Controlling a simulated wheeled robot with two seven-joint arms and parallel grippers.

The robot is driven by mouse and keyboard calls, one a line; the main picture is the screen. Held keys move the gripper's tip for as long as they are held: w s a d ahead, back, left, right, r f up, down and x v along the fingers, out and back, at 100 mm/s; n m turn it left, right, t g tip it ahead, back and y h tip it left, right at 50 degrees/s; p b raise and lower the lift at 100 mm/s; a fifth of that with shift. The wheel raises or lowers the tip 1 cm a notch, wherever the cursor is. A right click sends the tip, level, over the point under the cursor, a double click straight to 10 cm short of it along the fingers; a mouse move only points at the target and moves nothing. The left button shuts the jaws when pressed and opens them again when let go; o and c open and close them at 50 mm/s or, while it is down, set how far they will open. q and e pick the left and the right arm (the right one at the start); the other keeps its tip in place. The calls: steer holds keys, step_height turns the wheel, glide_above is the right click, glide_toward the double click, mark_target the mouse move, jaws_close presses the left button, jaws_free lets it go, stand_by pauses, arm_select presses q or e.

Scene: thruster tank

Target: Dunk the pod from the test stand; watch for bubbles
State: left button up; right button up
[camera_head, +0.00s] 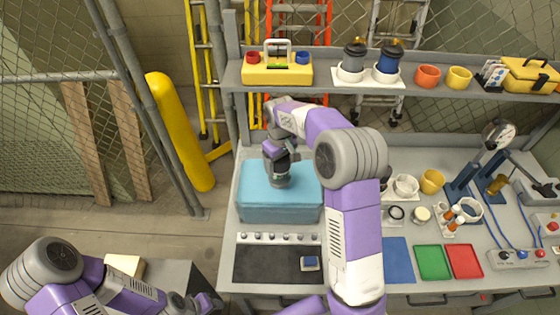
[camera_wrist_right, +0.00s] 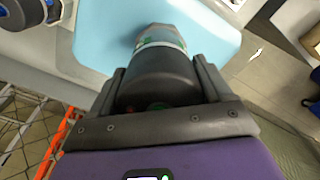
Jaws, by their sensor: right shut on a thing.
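My right gripper (camera_head: 280,158) is shut on a dark pod (camera_head: 279,178) over the blue water tank (camera_head: 262,214). In the right wrist view the fingers (camera_wrist_right: 160,90) clasp the pod's dark round body (camera_wrist_right: 155,80) from both sides. The pod's far end looks tinted by the light blue water (camera_wrist_right: 95,35), so it seems partly under the surface. I see no clear bubbles. My left gripper (camera_head: 203,303) is low at the left, away from the tank; its jaws are too small to read.
A shelf (camera_head: 330,87) above holds a yellow toolbox (camera_head: 277,74), two capped pods (camera_head: 354,55) on a white plate, and cups. Right of the tank are cups, a gauge (camera_head: 497,134), green (camera_head: 433,262) and red mats. A dark mat (camera_head: 262,264) lies in front.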

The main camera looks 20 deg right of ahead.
mark_target(280, 177)
steer(key=shift+f, duration=0.35)
steer(key=shift+f+b, duration=0.6)
steer(key=shift+f, duration=0.2)
steer(key=shift+f, duration=0.1)
steer(key=shift+f+b, duration=0.55)
steer(key=shift+f, duration=0.25)
steer(key=shift+f, duration=0.1)
steer(key=shift+f+b, duration=0.55)
steer(key=shift+f, duration=0.25)
steer(key=shift+f, duration=0.1)
steer(key=shift+f+b, duration=0.5)
steer(key=shift+f, duration=0.3)
steer(key=shift+f, duration=0.1)
